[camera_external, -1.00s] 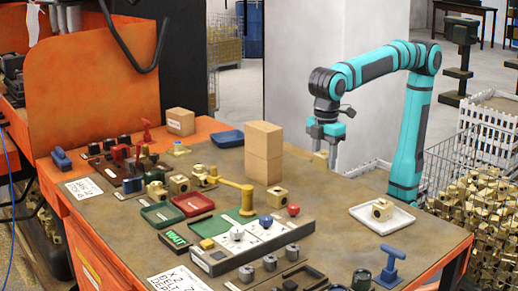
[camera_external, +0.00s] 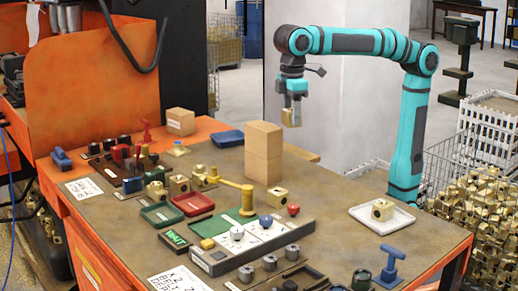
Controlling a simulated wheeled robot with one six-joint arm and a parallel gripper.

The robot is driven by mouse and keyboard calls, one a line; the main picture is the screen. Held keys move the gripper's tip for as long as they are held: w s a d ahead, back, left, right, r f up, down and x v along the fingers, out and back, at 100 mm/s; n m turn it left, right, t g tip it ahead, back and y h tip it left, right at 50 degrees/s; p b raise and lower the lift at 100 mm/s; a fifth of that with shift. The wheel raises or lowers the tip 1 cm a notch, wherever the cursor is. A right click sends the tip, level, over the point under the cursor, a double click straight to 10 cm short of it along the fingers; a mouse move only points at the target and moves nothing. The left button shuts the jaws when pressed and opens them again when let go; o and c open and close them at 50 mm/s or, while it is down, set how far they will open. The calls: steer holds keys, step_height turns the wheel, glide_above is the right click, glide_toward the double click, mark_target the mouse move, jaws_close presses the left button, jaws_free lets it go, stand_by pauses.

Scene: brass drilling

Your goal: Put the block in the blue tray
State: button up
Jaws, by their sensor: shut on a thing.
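My gripper (camera_external: 292,106) is shut on a small brass-coloured block (camera_external: 291,118), which hangs below the fingers in the air. The blue tray (camera_external: 228,139) lies flat at the back of the table, left of the brown boxes and lower than the block. The tray looks empty from here. The block is clear of the tray, to its right.
A smaller carton (camera_external: 180,122) is left of the tray. Other brass blocks sit mid-table, and one is in a white tray (camera_external: 402,220) at right. A yellow-handled tool (camera_external: 247,198) stands mid-table.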

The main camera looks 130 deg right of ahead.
steer(key=d+m, duration=0.1)
steer(key=d, duration=0.2)
steer(key=d+m, duration=0.1)
steer(key=d, duration=0.3)
steer(key=w+d+m, duration=0.1)
steer(key=d, duration=0.3)
steer(key=shift+w+d+r+m, duration=0.1)
steer(key=shift+d+m, duration=0.15)
steer(key=shift+m, duration=0.05)
steer(key=s+d+m, duration=0.2)
steer(key=d+m, duration=0.2)
steer(key=d, duration=0.8)
steer(key=m, duration=0.7)
glide_above(229, 132)
steer(key=w+a, duration=0.3)
steer(key=a, duration=0.1)
step_height(229, 132, down, 17)
steer(key=shift+r, duration=0.15)
steer(key=shift+w+f, duration=0.1)
steer(key=shift+f, duration=2.4)
steer(key=o, duration=1.4)
steer(key=shift+f, duration=0.15)
steer(key=shift+o, duration=0.2)
